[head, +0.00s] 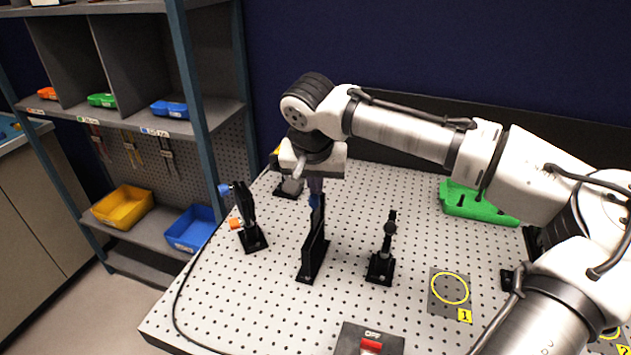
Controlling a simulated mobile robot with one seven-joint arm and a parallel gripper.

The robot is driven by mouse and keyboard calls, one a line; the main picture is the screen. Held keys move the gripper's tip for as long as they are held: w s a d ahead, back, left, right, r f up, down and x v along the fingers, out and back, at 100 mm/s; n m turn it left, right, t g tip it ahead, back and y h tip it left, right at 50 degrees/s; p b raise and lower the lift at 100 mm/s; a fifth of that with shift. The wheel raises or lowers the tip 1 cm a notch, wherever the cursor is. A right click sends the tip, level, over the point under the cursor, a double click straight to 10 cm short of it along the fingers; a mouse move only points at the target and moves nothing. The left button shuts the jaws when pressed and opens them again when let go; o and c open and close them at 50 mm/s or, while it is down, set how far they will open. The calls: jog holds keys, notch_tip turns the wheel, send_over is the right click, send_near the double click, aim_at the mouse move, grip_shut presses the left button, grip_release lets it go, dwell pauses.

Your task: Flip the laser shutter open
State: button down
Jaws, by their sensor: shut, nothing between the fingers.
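My gripper (316,193) points down directly above the blue part and is shut with nothing held. I cannot tell whether the fingertips touch the blue part. The gripper and wrist hide some of the upper end.
A black mount (246,222) with blue and orange parts stands left of the stand, and a thin black post (384,258) stands right. A switch box (369,341) marked OFF is at the front. A green tray (470,204) lies back right. A cable runs along the left edge.

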jog(key=shift+s+a+f+b, duration=0.15)
jog(key=shift+s+a, duration=0.25)
jog(key=shift+s, duration=0.7)
jog(key=shift+s+a+b, duration=0.2)
jog(key=shift+s+a, duration=0.15)
jog(key=shift+s, duration=0.7)
